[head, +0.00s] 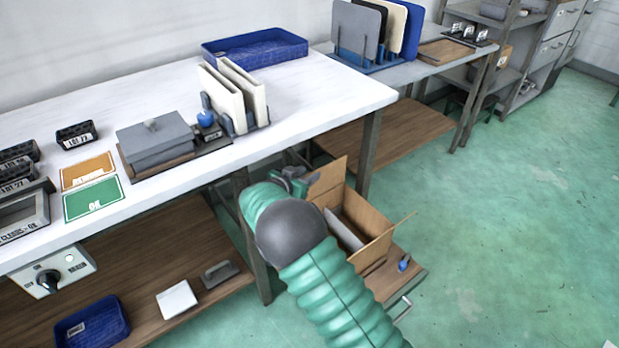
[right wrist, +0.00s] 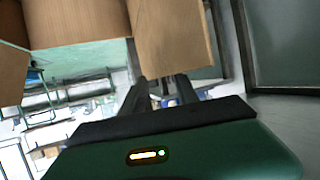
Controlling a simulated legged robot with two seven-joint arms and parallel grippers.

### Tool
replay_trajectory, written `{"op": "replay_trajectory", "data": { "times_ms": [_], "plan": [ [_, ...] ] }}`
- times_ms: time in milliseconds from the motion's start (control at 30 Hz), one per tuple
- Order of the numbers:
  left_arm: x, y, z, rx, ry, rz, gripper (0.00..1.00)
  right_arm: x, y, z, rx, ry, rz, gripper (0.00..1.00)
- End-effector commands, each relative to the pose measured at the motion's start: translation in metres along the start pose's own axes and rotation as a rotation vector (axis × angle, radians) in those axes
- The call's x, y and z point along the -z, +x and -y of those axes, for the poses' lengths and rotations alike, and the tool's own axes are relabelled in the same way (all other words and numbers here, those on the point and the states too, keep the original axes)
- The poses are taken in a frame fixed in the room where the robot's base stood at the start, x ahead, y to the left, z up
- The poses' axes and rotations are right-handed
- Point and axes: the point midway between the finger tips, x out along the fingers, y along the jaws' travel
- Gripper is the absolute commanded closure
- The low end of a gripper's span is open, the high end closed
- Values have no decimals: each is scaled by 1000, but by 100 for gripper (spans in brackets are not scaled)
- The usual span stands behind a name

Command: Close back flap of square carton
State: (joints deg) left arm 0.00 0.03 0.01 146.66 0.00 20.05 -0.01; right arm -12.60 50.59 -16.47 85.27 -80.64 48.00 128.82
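The open square carton (head: 372,245) stands on a low wooden surface, with a pale flat item (head: 343,228) inside. One brown flap (head: 328,178) stands raised at its far left side, and another flap (head: 402,224) sticks out at the right. My right gripper (head: 306,176) is beside the raised far-left flap, partly hidden by my green arm. In the right wrist view its dark fingers (right wrist: 163,88) are apart, at the lower edge of a cardboard flap (right wrist: 172,35). Whether they touch it is unclear. My left gripper is out of view.
The white table (head: 300,95) with binders, a grey box and a blue tray (head: 255,47) is close behind and left of the carton. A blue-handled tool (head: 404,262) lies right of the carton. The green floor at right is clear.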

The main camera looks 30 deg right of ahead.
Motion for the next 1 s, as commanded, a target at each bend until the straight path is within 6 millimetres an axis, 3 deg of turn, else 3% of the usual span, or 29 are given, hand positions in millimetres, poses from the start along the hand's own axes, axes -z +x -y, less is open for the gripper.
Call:
{"op": "replay_trajectory", "data": {
  "times_ms": [133,400,700,1000],
  "plan": [
    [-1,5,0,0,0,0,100,0,17,0,-1,2,-1,63],
    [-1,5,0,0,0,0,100,1,20,0,0,0,0,63],
    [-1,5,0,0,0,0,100,1,19,0,0,0,0,100],
    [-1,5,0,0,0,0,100,0,19,0,0,-1,0,100]
  ]
}}
